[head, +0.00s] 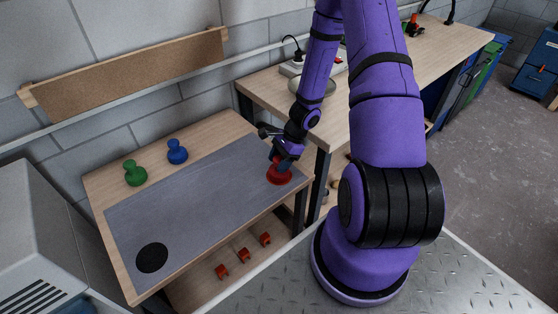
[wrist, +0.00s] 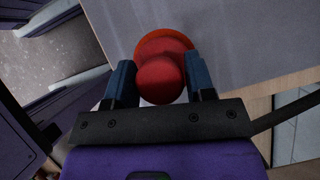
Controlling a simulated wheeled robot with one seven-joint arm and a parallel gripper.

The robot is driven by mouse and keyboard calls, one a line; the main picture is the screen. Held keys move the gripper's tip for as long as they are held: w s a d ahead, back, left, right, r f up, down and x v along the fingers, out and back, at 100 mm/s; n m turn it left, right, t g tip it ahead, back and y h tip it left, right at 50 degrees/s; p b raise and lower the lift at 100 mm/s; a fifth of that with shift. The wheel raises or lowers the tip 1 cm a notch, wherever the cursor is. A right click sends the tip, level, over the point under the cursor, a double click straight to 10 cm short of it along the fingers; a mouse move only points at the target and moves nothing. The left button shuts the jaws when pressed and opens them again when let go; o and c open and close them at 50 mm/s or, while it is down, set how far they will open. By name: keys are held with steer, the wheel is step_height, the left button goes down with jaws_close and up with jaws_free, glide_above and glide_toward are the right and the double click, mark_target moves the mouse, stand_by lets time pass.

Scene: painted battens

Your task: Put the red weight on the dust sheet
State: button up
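The red weight (head: 279,177) is at the right end of the grey dust sheet (head: 190,205), which covers most of the low wooden table. I cannot tell whether its base touches the sheet or hangs just above it. My gripper (head: 283,161) is over the weight, pointing down. In the wrist view, the red weight's round knob (wrist: 160,80) sits between the two fingers of my gripper (wrist: 160,76), which press close on both sides. Its wider base shows beyond the knob, with the grey sheet (wrist: 240,35) behind it.
A green weight (head: 135,174) and a blue weight (head: 177,152) stand on the table's bare back strip. A flat black disc (head: 152,257) lies on the sheet's front left. Several red pieces (head: 243,255) sit below the front edge. The sheet's middle is clear.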

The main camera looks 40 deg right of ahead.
steer(key=shift+o, duration=1.3)
steer(key=shift+r, duration=0.1)
steer(key=w+v, duration=0.1)
steer(key=v, duration=1.1)
steer(key=a+r+n+h, duration=0.1)
steer(key=a+r+n, duration=0.4)
steer(key=r, duration=0.7)
steer(key=s+a+r+n+t+h, duration=0.1)
steer(key=s+a+r+n, duration=0.3)
steer(key=r, duration=0.4)
steer(key=s+a+r+n+t+h, duration=0.1)
steer(key=s+a+r+n+h, duration=0.1)
steer(key=s+a+r+n, duration=0.2)
steer(key=s+a+r+n+t+h, duration=0.2)
steer(key=s+r+n, duration=0.4)
steer(key=s+r, duration=0.4)
steer(key=shift+s+a+r+n, duration=0.25)
steer(key=shift+a+r+n, duration=0.15)
steer(key=shift+a+r, duration=0.5)
